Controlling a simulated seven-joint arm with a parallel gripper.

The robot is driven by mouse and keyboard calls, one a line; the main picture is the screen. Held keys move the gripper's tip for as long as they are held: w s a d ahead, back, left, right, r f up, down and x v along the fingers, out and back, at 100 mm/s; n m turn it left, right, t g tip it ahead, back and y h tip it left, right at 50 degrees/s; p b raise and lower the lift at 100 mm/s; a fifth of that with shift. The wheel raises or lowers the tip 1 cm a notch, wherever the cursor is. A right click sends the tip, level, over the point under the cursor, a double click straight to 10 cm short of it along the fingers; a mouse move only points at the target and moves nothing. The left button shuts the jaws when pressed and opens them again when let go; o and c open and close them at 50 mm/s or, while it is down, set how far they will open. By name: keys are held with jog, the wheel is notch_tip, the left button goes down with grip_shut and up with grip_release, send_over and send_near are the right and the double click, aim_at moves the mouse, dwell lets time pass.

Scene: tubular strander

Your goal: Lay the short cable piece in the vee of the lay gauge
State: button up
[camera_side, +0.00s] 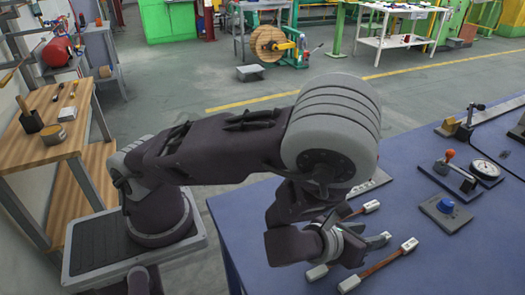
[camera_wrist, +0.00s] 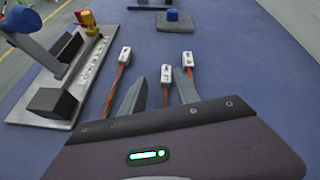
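Several copper-coloured cable pieces with white ends lie on the blue table. In the wrist view one has its white end at upper left (camera_wrist: 125,56), one lies in the middle (camera_wrist: 166,74), and one shows at right (camera_wrist: 187,59), partly behind a finger. I cannot tell which is the short one. My gripper (camera_wrist: 158,82) is open, its two grey fingers apart on either side of the middle piece and not closed on it. In the side view my gripper (camera_side: 368,247) is low over the table beside a piece (camera_side: 382,264). A metal plate with dark blocks (camera_wrist: 88,72), perhaps the lay gauge, stands at left; no vee is clear.
A blue knob on a grey base (camera_side: 445,207) stands right of the cable pieces. Behind it are an orange-knobbed lever (camera_side: 450,156) and a dial gauge (camera_side: 485,169). The table (camera_side: 410,200) is clear between the cables and these items.

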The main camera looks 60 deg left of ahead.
jog(key=s+a+r+n+g+h, duration=0.1)
jog(key=s+a+r+n+g, duration=0.15)
jog(key=r+n, duration=0.65)
jog(key=s+a+r+n+g+h, duration=0.1)
jog(key=s+a+r+n+g, duration=0.15)
jog(key=r+n, duration=0.55)
jog(key=s+a+r+n+g, duration=0.1)
jog(key=s+a+r+n, duration=0.3)
jog(key=s+n, duration=0.5)
jog(key=shift+r, duration=0.4)
jog(key=shift+o, duration=0.5)
jog(key=s+a+r+n+y, duration=0.1)
jog(key=s+a+n, duration=0.3)
jog(key=s, duration=0.5)
jog(key=n, duration=0.2)
jog(key=shift+r+n+g, duration=0.15)
jog(key=shift+n+g, duration=0.15)
jog(key=shift+g, duration=0.1)
